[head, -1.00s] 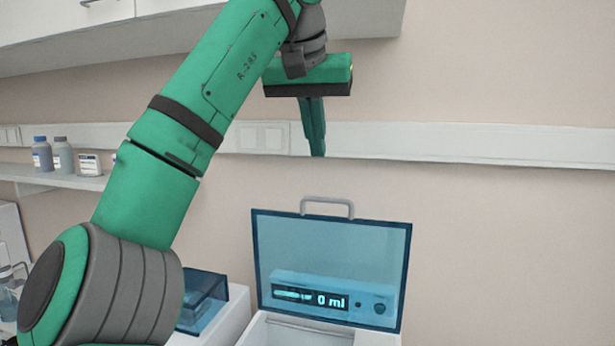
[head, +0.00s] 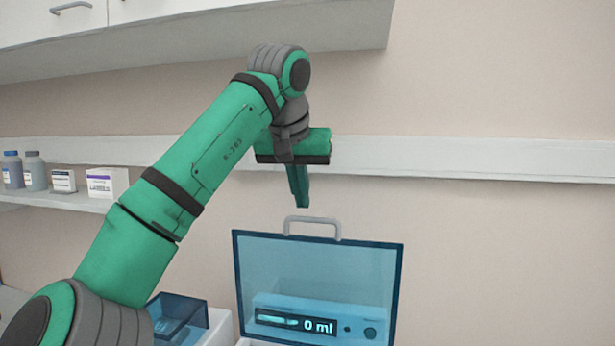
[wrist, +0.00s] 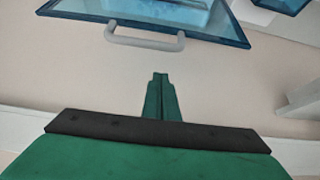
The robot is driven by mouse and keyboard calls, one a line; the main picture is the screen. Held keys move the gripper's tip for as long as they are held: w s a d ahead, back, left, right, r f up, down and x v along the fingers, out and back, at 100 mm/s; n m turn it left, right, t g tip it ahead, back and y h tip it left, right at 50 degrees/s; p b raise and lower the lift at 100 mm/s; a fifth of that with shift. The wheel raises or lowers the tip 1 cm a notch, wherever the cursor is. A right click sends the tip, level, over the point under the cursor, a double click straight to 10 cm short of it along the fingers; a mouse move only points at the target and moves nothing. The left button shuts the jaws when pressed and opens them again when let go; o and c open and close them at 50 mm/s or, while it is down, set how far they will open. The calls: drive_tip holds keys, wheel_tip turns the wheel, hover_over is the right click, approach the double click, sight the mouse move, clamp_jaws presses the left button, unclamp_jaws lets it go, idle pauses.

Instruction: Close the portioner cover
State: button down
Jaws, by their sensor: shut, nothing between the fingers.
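The portioner cover (head: 310,265) is a clear blue panel with a dark blue frame. It stands raised, with a grey handle (head: 313,224) on its top edge. Through it I see the portioner's display (head: 296,323), reading 0 ml. My gripper (head: 304,205) points down with its fingers together and empty, just above the handle in the head view. In the wrist view the shut fingertips (wrist: 160,76) are apart from the handle (wrist: 147,37), and the cover's framed edge (wrist: 85,15) lies beyond. The portioner's lower body is mostly cut off by the picture's bottom edge.
A smaller blue-lidded device (head: 178,318) stands left of the portioner. Bottles and boxes sit on a wall shelf (head: 70,201) at the left. A white rail (head: 470,162) runs along the wall behind my gripper, and cupboards hang above. The wall area right of the cover is free.

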drive_tip(key=s, duration=0.2)
drive_tip(key=s+f, duration=0.1)
drive_tip(key=shift+s+d, duration=0.15)
drive_tip(key=shift+d, duration=0.1)
drive_tip(key=shift+d, duration=0.1)
